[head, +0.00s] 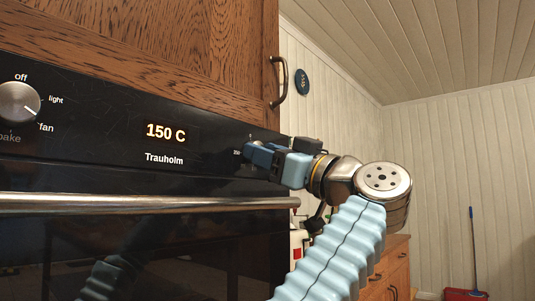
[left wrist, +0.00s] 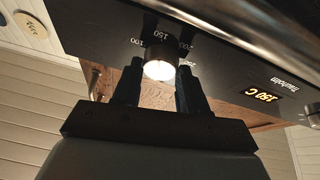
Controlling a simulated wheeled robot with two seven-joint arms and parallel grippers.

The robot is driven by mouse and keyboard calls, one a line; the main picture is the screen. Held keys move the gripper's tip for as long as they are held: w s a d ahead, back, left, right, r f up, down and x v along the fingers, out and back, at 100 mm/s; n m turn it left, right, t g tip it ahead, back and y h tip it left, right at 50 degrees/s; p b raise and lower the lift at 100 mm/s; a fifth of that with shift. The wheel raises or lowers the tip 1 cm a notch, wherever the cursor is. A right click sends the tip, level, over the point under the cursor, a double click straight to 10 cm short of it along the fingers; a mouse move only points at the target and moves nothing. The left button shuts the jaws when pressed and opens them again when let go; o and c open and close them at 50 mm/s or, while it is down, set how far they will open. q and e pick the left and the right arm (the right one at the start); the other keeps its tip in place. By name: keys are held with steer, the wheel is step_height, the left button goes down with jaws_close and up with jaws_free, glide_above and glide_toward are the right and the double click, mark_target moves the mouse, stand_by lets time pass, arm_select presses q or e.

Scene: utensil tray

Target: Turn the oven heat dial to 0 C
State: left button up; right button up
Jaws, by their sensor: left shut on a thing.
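The oven's black control panel (head: 90,125) has a lit display (head: 165,132) reading 150 C, above the name Trauholm. My left gripper (left wrist: 157,88) is shut on this dial, one dark finger on each side. In the head view my left gripper (head: 252,153) is at the panel's right end and hides the heat dial. I cannot read the dial's pointer. My right gripper is not in view.
The oven's metal handle (head: 130,203) runs below the panel. A wooden cupboard with a curved handle (head: 280,82) is above. Open room lies to the right.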

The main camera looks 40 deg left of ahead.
arm_select(q)
steer(key=n+g+p, duration=0.1)
steer(key=n, duration=0.1)
steer(key=n+g+p, duration=0.1)
steer(key=n, duration=0.1)
steer(key=shift+w+r+n+g, duration=0.15)
steer(key=shift+n+g, duration=0.25)
steer(key=shift+w+n+g+h+p, duration=0.15)
steer(key=shift+n+g+p, duration=0.4)
steer(key=shift+n, duration=0.7)
steer(key=shift+s+n+g+h+p, duration=0.1)
steer(key=shift+n+g+h+p, duration=0.3)
steer(key=shift+n, duration=0.85)
steer(key=o, duration=1)
steer(key=shift+o, duration=0.2)
steer(key=shift+d, duration=0.15)
